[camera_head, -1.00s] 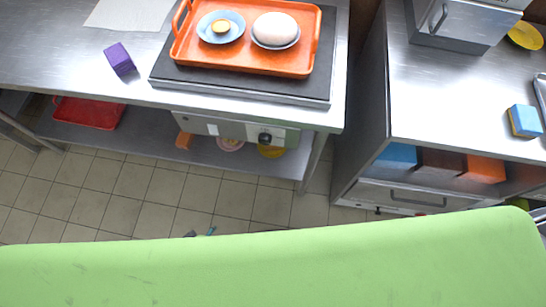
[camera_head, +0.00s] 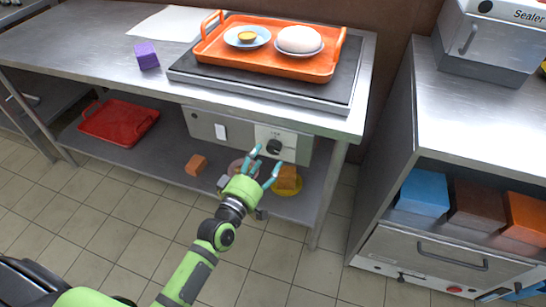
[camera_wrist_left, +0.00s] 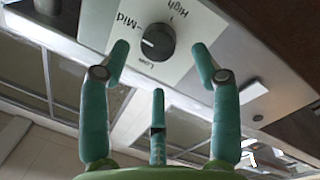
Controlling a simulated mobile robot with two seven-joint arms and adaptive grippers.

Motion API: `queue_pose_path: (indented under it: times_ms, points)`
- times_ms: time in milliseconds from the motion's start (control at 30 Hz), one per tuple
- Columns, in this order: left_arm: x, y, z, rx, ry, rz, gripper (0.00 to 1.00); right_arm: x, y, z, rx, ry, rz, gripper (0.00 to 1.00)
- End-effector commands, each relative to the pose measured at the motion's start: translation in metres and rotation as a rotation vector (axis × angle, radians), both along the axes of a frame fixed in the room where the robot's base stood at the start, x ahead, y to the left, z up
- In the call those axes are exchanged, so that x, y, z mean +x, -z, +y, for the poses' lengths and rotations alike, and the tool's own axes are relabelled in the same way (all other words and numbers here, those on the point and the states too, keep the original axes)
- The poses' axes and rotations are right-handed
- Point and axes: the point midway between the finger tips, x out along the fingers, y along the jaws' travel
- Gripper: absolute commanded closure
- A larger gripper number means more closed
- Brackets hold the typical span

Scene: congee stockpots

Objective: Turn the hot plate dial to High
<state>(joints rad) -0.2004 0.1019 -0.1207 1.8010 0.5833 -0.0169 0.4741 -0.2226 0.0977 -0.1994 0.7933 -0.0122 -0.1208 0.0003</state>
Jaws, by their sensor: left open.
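The hot plate dial (camera_head: 274,146) is a black knob on a pale plate on the control panel (camera_head: 207,124) under the counter's front edge. In the left wrist view the dial (camera_wrist_left: 158,42) shows the labels Low, Mid and High around it, with its white mark toward the Low and Mid side. My left gripper (camera_head: 264,163) is open, with teal fingers just below and in front of the dial. In the wrist view its fingers (camera_wrist_left: 160,75) are spread below and to either side of the dial, apparently not gripping it. My right gripper is not in view.
An orange tray (camera_head: 208,52) with a bowl and a plate stands on the dark hot plate (camera_head: 338,92). A purple block (camera_head: 147,55) lies to the left. The lower shelf holds a red tray (camera_head: 118,122) and an orange block (camera_head: 196,165). A white switch (camera_head: 220,131) is left of the dial.

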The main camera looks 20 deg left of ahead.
Motion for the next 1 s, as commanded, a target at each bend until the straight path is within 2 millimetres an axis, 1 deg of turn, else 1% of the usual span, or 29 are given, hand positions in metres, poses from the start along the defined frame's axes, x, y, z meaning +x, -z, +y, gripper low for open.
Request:
queue_pose_path:
  times_ms: [33, 100, 233, 367, 600, 667, 700, 733, 767, 1000]
  points:
    - [0.009, 0.000, -0.001, 0.001, 0.000, -0.002, 0.37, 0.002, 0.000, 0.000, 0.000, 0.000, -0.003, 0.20]
    - [0.019, 0.000, -0.003, 0.001, 0.001, -0.001, 0.37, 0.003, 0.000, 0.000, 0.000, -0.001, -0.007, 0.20]
    - [0.033, 0.001, -0.005, 0.002, 0.001, 0.002, 0.37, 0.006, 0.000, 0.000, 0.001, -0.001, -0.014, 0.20]
    - [0.039, 0.001, -0.006, 0.003, 0.001, 0.002, 0.37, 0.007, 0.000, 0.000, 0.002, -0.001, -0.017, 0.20]
    - [0.039, 0.001, -0.006, 0.003, 0.001, 0.003, 0.37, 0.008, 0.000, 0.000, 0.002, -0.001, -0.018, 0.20]
    - [0.039, 0.001, -0.006, 0.003, 0.001, 0.003, 0.61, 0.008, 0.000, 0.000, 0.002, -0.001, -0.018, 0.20]
    - [0.039, 0.001, -0.006, 0.003, 0.001, 0.003, 0.77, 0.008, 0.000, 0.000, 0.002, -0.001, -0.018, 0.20]
    - [0.039, 0.001, -0.006, 0.003, 0.001, 0.003, 0.89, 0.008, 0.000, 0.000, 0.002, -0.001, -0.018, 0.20]
    - [0.039, 0.001, -0.006, 0.003, 0.001, 0.002, 0.93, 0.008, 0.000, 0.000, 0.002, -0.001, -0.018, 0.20]
    - [0.039, 0.001, -0.005, 0.005, 0.000, 0.001, 0.93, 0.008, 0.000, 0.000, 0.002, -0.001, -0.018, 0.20]
